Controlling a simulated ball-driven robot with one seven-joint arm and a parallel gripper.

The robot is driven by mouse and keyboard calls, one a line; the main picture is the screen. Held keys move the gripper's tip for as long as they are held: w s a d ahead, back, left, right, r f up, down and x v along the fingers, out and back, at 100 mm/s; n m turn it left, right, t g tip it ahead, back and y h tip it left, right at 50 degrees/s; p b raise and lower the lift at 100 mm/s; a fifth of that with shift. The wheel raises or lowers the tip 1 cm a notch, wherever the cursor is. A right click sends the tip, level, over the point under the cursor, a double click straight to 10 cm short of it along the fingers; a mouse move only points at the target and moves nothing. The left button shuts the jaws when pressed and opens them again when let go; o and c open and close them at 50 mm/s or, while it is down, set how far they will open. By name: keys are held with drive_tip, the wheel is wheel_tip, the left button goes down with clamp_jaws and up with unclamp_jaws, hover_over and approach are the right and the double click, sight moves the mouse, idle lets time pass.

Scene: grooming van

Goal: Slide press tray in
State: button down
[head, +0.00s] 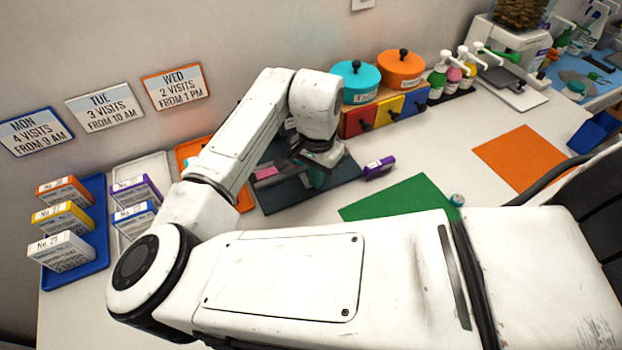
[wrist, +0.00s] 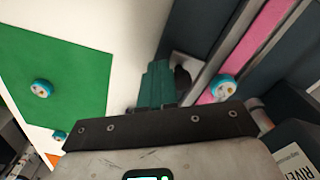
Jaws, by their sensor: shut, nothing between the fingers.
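A dark press-like unit (head: 345,181) lies on the white counter, largely hidden by my arm in the head view. In the wrist view a long pink strip (wrist: 255,48) runs between grey rails, and appears to be the tray. A round blue-and-white tin (wrist: 223,88) sits at its near part. A small dark knob (wrist: 183,78) on a pale plate is at the side of the rails. My gripper (wrist: 158,75) has teal fingers, shut and empty, just left of the knob; I cannot tell if they touch it. A pink part (head: 265,173) shows left of my gripper (head: 318,178) in the head view.
A green mat (head: 395,200) with a small tin (head: 457,200) lies right of the unit. A purple box (head: 379,168) lies close by its right edge. Colored drawers (head: 388,108) with lidded pots stand behind. Boxes on a blue tray (head: 95,250) stand left. An orange mat (head: 522,158) lies right.

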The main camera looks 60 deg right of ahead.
drive_tip(key=shift+w+d, duration=0.6)
drive_tip(key=shift+w, duration=0.25)
drive_tip(key=shift+w+d, duration=0.55)
drive_tip(key=shift+w, duration=0.25)
drive_tip(key=shift+s+a+p, duration=0.45)
drive_tip(key=shift+s+a, duration=0.15)
drive_tip(key=shift+s, duration=0.25)
wheel_tip(320, 180, up, 7)
drive_tip(key=p, duration=0.6)
